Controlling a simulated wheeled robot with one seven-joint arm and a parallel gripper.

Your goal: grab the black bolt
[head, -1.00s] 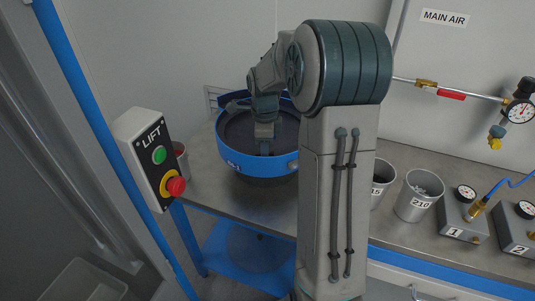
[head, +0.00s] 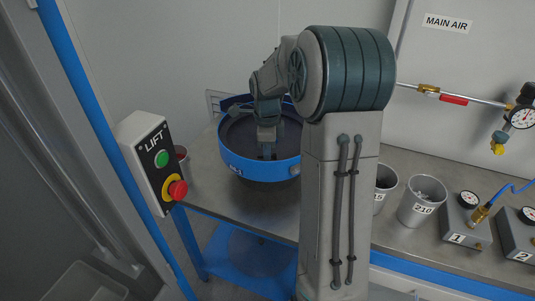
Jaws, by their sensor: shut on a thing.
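My gripper (head: 267,152) points down inside the round blue bowl (head: 240,168), near its front inner wall. It is small and dark in the head view, and its fingertips are hard to make out. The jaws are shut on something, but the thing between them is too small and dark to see. I cannot make out the black bolt anywhere in the bowl. My own arm hides the bowl's right side.
The bowl stands on a metal table (head: 230,205). At left is a LIFT control box (head: 150,155), with a cup (head: 182,160) behind it. At right are cups labelled 15 (head: 384,188) and 210 (head: 421,202), then gauge boxes 1 (head: 465,222) and 2 (head: 517,235).

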